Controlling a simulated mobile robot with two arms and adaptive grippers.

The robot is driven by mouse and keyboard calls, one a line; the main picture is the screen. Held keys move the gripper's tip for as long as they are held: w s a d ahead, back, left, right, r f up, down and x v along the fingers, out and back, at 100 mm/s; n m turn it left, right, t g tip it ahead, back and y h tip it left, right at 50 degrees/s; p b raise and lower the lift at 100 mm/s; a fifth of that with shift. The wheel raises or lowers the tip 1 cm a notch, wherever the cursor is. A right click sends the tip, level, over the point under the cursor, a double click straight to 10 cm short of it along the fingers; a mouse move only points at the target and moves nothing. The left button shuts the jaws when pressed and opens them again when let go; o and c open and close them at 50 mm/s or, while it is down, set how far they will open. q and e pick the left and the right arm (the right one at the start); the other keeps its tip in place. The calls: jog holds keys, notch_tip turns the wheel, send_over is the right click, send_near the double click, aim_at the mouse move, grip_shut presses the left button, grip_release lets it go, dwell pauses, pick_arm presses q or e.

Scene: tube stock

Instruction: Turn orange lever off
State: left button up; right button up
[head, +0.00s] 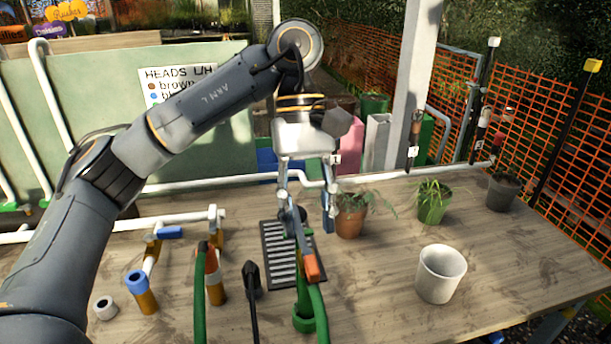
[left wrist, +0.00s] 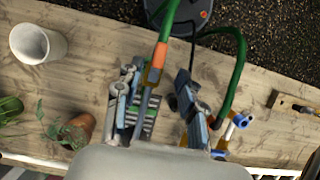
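The orange lever (head: 311,267) has an orange grip on a grey bar and stands over the workbench, just above a green hose and a dark grate. In the left wrist view the orange grip (left wrist: 154,64) points away from my gripper, and its grey bar runs back between the fingers. My left gripper (head: 305,205) hangs over the bar's far end, fingers pointing down. In the left wrist view its fingers (left wrist: 160,110) are wide apart, the bar lying closer to the left one. Contact cannot be told. The valve body is partly hidden. My right gripper is not in view.
A blue lever (head: 170,232) sits on white pipework at the left. A white pot (head: 440,273) and potted plants (head: 351,218) are at the right. The bench's front right is clear.

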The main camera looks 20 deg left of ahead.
pick_arm(q)
jog(key=shift+v, duration=2.95)
